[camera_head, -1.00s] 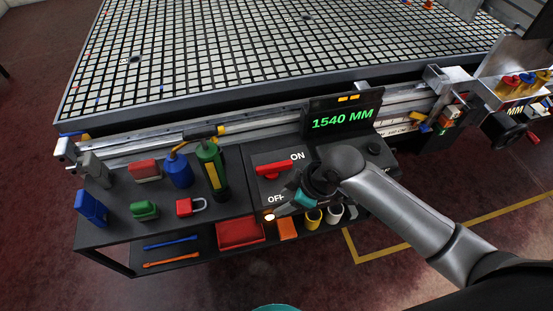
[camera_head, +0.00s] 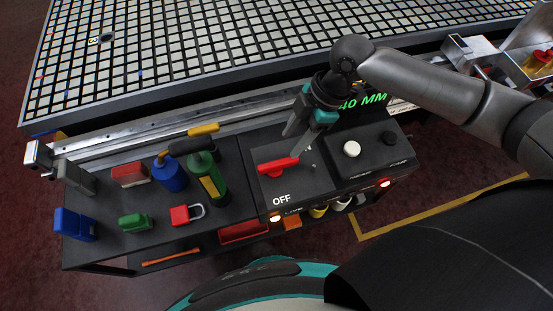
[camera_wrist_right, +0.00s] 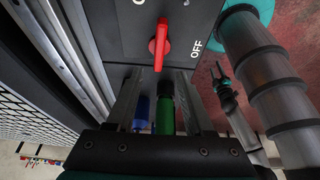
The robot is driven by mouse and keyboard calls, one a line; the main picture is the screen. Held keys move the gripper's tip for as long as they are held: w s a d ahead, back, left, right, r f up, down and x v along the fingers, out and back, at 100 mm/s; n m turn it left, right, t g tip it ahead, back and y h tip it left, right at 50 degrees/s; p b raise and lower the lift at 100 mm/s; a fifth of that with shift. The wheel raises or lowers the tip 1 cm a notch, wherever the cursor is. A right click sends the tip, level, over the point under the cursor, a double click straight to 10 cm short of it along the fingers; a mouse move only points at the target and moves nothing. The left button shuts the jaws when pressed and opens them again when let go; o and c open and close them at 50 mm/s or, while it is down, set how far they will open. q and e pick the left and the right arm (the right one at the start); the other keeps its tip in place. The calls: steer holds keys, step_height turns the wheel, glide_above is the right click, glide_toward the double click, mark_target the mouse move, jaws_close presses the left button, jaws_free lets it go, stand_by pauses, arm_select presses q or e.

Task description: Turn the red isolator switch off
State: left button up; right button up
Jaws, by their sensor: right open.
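The red isolator switch (camera_head: 278,165) is a bar handle on the dark control box (camera_head: 335,178). It lies roughly level in the head view, above the OFF label; the ON label is hidden behind my gripper. My right gripper (camera_head: 301,146) is open and empty, its fingers pointing down just above and right of the handle. In the right wrist view, the handle (camera_wrist_right: 159,44) stands beyond the fingertips and in line with the gap between the fingers (camera_wrist_right: 160,75). I cannot tell any contact. The OFF label is to its right there.
A green bottle (camera_head: 206,178), a blue can (camera_head: 170,174) and a red padlock (camera_head: 187,214) stand on the shelf (camera_head: 150,239) left of the box. The grid table (camera_head: 200,100) lies behind.

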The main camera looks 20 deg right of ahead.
mark_target(276, 163)
steer(key=b+x, duration=0.2)
steer(key=x, duration=0.8)
steer(key=shift+w, duration=0.1)
arm_select(q)
steer(key=w+f, duration=0.1)
steer(key=f, duration=0.1)
steer(key=shift+w+f, duration=0.3)
steer(key=shift+w, duration=0.1)
steer(key=shift+a, duration=0.1)
arm_select(e)
jaws_close()
arm_select(q)
steer(key=shift+s, duration=0.1)
